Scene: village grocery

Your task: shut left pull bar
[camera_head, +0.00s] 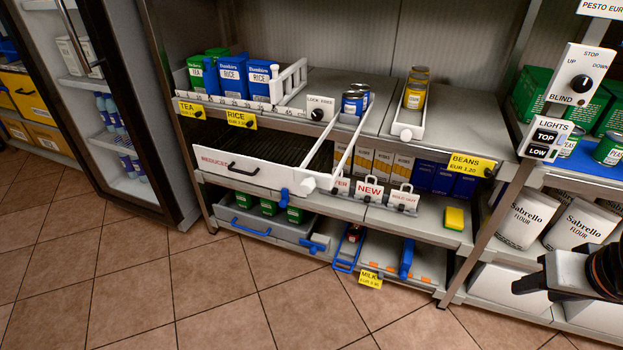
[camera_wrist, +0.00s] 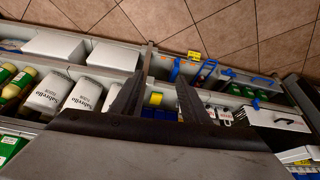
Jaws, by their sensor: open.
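The pictures do not make clear which part is the left pull bar. On the bottom shelf, a blue loop-shaped bar (camera_head: 345,266) juts out at the left. A blue bar (camera_head: 406,258) to its right stands at the shelf front. My gripper (camera_wrist: 157,100) is open and empty, apart from all of these; part of it shows at the head view's right edge.
A white drawer marked REDUCED (camera_head: 225,164) stands out from the shelf, with a grey drawer (camera_head: 240,217) below. A panel with a BLIND knob (camera_head: 580,83) hangs at the right, above flour bags (camera_head: 527,215). The tiled floor in front is clear.

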